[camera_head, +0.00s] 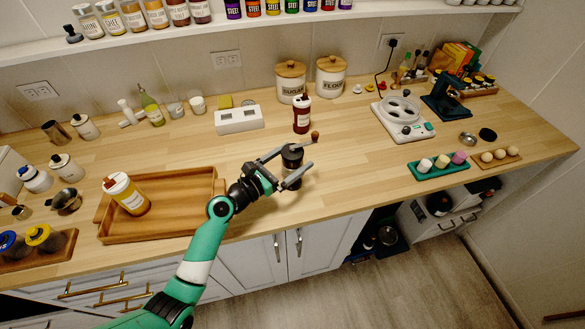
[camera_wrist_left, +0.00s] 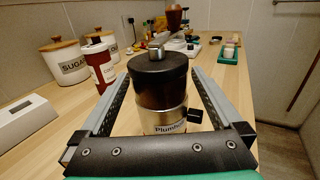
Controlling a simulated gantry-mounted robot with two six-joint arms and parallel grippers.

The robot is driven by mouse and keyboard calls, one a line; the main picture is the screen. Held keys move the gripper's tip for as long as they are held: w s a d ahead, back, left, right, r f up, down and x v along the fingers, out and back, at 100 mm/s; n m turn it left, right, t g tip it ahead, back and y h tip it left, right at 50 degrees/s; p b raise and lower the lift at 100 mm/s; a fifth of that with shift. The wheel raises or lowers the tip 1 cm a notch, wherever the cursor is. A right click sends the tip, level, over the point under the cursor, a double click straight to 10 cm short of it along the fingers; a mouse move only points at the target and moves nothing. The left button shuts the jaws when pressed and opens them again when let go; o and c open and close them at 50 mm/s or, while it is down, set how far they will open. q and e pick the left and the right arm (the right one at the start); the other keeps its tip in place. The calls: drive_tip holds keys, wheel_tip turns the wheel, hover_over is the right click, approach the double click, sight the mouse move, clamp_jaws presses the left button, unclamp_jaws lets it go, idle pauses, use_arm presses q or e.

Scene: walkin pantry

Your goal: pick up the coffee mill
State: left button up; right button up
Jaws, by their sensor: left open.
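The coffee mill (camera_head: 292,154) stands upright on the wooden counter, dark and round with a crank handle ending in a brown knob. In the left wrist view the mill (camera_wrist_left: 160,82) has a black top and a silver lower band with a label. My left gripper (camera_head: 297,158) is open, with one finger on each side of the mill. In the wrist view gaps show between the fingers and the mill body; I cannot tell whether either touches it. The mill's base is partly hidden by the gripper. My right gripper is in neither view.
A red-brown bottle (camera_head: 302,115) stands behind the mill, with sugar (camera_head: 291,82) and flour (camera_head: 330,76) canisters beyond. A wooden tray (camera_head: 175,231) holding a bottle (camera_head: 127,194) lies left. Bare counter lies right of the mill, before the green tray (camera_head: 438,169).

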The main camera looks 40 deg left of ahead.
use_arm(q)
clamp_jaws()
idle(0.4)
drive_tip(key=shift+r, duration=0.1)
